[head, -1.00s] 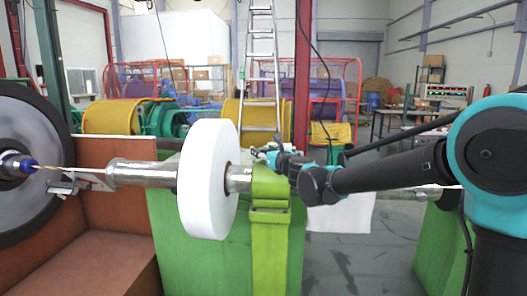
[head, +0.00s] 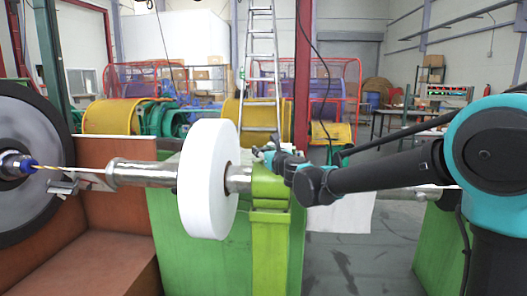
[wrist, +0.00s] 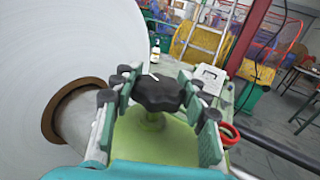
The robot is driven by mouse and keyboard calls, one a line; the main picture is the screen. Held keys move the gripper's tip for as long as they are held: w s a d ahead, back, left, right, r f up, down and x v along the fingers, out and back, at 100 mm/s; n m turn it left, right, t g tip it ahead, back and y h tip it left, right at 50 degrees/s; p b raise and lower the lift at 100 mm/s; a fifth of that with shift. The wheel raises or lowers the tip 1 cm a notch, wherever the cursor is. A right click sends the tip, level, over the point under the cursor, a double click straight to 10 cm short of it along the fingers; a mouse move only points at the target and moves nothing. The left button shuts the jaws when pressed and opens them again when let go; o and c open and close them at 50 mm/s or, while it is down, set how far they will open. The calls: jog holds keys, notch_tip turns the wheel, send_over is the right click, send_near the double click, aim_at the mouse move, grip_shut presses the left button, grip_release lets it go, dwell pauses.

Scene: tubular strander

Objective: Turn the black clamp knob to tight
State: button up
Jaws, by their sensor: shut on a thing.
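The black clamp knob (wrist: 160,94) is a lobed knob on a short green stem, on top of the green clamp stand (wrist: 150,142). In the wrist view my gripper (wrist: 156,82) has one padded finger on each side of the knob and is shut on it. In the head view my gripper (head: 272,156) is at the top of the green stand (head: 270,220); the knob cannot be made out there. No mark showing how tight the knob is can be seen.
A large white disc (head: 208,180) on a metal shaft (head: 145,173) stands close left of the gripper. In the wrist view a red ring-shaped handle (wrist: 229,133) and a white object (wrist: 209,77) lie to the right. A ladder (head: 262,80) stands behind.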

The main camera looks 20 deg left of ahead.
jog(key=m+t+h, duration=0.1)
jog(key=m+h, duration=0.1)
jog(key=h, duration=0.1)
jog(key=m+t+h, duration=0.2)
jog(key=h, duration=0.1)
jog(key=shift+a+m+t, duration=0.1)
jog(key=shift+m+t, duration=0.2)
jog(key=m+h, duration=0.1)
jog(key=h, duration=0.2)
jog(key=m+h, duration=0.4)
jog(key=h, duration=0.1)
jog(key=shift+d+t+h, duration=0.25)
jog(key=shift+t+h, duration=0.05)
jog(key=shift+t, duration=0.1)
jog(key=shift+m+h, duration=0.3)
jog(key=shift+m, duration=0.1)
jog(key=o, duration=0.9)
jog(key=shift+o, duration=0.2)
jog(key=shift+s, duration=0.1)
jog(key=s+a, duration=0.2)
jog(key=s, duration=0.9)
jog(key=shift+s, duration=0.3)
